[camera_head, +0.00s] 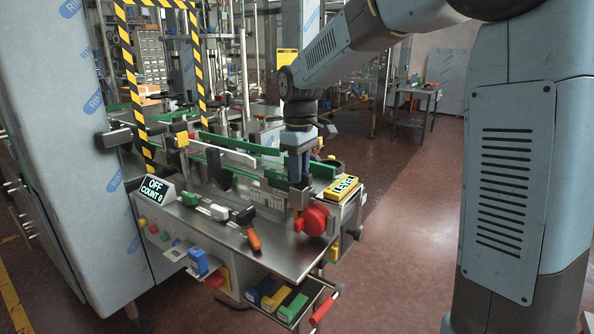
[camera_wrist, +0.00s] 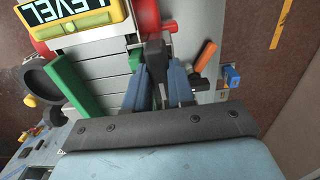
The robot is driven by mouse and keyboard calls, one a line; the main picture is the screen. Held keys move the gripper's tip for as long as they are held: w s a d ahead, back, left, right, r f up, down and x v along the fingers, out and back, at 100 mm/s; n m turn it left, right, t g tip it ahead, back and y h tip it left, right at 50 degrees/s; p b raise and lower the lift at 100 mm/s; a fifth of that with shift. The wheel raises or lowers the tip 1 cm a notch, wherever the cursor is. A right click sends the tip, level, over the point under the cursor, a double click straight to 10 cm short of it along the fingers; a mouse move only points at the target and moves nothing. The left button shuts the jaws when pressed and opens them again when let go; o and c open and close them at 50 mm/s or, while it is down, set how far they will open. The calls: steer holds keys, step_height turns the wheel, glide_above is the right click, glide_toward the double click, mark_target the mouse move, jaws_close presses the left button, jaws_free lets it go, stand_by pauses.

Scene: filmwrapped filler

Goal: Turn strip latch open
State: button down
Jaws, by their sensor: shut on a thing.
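My gripper (camera_head: 298,172) points down over the right end of the steel machine table. In the wrist view its two blue fingers (camera_wrist: 157,88) are shut on a dark grey upright piece (camera_wrist: 155,55), which looks like the strip latch. The fingers hide much of it, and I cannot tell its turn angle for certain. A red round part (camera_head: 313,219) sits just below and right of the gripper; its red also shows in the wrist view (camera_wrist: 147,14).
A yellow LEVEL display (camera_head: 342,188) stands close right of the gripper. Green rails (camera_head: 240,146) run behind it. An orange-handled tool (camera_head: 252,238) lies on the table, left of the red part. An OFF display (camera_head: 155,188) is at the left. The floor at right is clear.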

steer(key=shift+w+d, duration=0.1)
steer(key=shift+w, duration=0.05)
steer(key=c, duration=1)
jaws_free()
steer(key=shift+o, duration=0.2)
step_height(320, 180, up, 14)
steer(key=shift+f, duration=0.15)
